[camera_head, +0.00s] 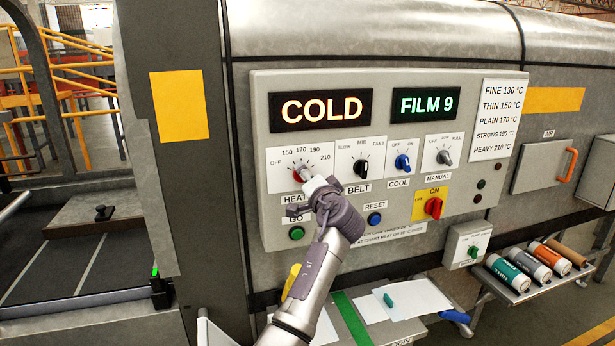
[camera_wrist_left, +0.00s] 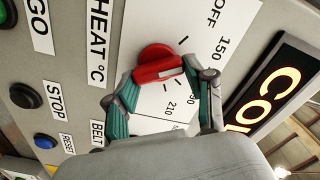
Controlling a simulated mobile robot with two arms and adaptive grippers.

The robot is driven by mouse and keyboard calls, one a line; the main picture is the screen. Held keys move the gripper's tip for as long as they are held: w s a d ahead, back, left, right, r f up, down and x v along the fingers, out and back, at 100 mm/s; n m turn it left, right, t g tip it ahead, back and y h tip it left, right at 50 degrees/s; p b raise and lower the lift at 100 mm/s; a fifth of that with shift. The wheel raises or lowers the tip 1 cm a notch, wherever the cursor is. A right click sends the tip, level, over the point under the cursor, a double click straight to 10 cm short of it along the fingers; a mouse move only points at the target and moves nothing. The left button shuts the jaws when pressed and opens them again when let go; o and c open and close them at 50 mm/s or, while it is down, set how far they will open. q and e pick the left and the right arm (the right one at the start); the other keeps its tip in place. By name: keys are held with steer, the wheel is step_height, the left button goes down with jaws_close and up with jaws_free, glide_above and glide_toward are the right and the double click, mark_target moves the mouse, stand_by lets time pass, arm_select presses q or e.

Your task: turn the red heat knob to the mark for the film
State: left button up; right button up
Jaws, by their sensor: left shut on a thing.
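The red heat knob (camera_head: 298,175) is at the left of the control panel, under a scale of OFF, 150, 170, 190 and 210. My left gripper (camera_head: 308,182) reaches it from below and hides most of it. In the left wrist view the red knob (camera_wrist_left: 155,58) sits between the two teal fingers of my left gripper (camera_wrist_left: 162,80), which is shut on it. A white mark shows on the knob, but its exact setting is unclear; a finger hides the 170 label there. The chart (camera_head: 498,118) lists FINE 130, THIN 150, PLAIN 170, STRONG 190, HEAVY 210.
Displays read COLD (camera_head: 320,108) and FILM 9 (camera_head: 425,103). Belt (camera_head: 362,168), cool (camera_head: 402,163) and manual (camera_head: 444,157) knobs are to the right. A green button (camera_head: 297,233) and blue reset button (camera_head: 374,219) lie below. Several film rolls rest on a shelf (camera_head: 515,296).

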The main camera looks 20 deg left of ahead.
arm_select(q)
steer(key=shift+f+m+p, duration=0.15)
steer(key=shift+m+p, duration=1.05)
steer(key=shift+m, duration=2)
steer(key=o, duration=1)
steer(key=shift+o, duration=0.8)
steer(key=shift+a, duration=0.1)
